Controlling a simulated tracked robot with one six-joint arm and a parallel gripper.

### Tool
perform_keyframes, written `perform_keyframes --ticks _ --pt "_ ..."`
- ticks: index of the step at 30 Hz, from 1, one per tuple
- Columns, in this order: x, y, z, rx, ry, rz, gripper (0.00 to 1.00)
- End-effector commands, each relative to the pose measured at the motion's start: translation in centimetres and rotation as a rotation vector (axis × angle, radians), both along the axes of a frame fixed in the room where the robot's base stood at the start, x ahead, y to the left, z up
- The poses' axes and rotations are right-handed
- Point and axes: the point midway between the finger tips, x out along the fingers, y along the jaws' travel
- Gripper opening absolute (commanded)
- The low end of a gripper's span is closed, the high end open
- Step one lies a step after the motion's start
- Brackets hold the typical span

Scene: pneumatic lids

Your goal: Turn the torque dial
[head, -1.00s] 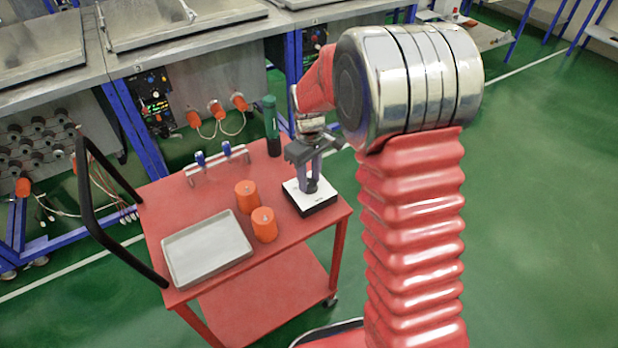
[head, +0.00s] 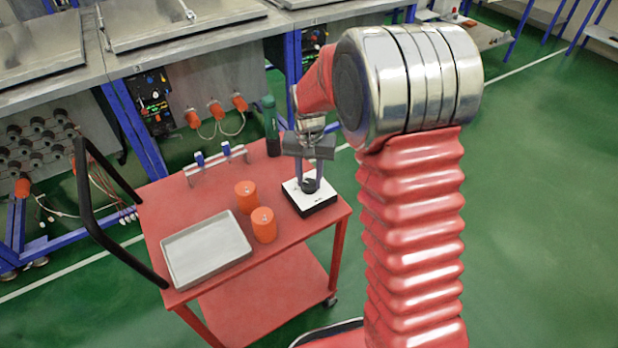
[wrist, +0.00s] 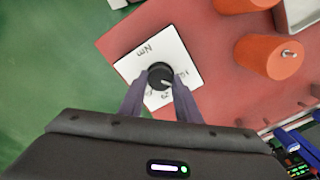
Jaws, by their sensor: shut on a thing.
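The torque dial is a round black knob, seen in the wrist view (wrist: 160,76), on a white-topped box with a dark base (head: 318,207). The box stands near the right corner of the red cart and also shows in the wrist view (wrist: 140,60), with "Nm" and other marks printed on its top. My gripper (head: 310,184) points down at the box. In the wrist view its two fingers (wrist: 160,90) are either side of the knob and shut on it. The knob is partly hidden by the fingers in the head view.
Two orange cylinders (head: 246,194) (head: 263,224) stand left of the box on the cart. A grey tray (head: 170,262) lies at the cart's front left. A rack with blue clips (head: 190,168) and a dark green bottle (head: 270,125) are at the back. A black handle (head: 84,200) rises at the left.

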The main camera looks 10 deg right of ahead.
Motion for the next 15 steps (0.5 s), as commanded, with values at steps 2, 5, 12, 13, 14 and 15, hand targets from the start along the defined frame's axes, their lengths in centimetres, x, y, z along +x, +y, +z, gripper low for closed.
perform_keyframes --ticks 2,5,12,13,14,15 --pt "-0.05 0.12 -0.02 0.002 0.001 -0.07 0.08" --pt "-0.06 0.12 -0.02 0.002 0.001 -0.165 0.08" --pt "-0.08 0.12 -0.03 0.002 0.001 -0.393 0.08" --pt "-0.08 0.12 -0.03 0.002 0.001 -0.421 0.08" --pt "-0.09 0.12 -0.03 0.002 0.001 -0.45 0.08" --pt "-0.09 0.12 -0.03 0.002 0.001 -0.488 0.08"
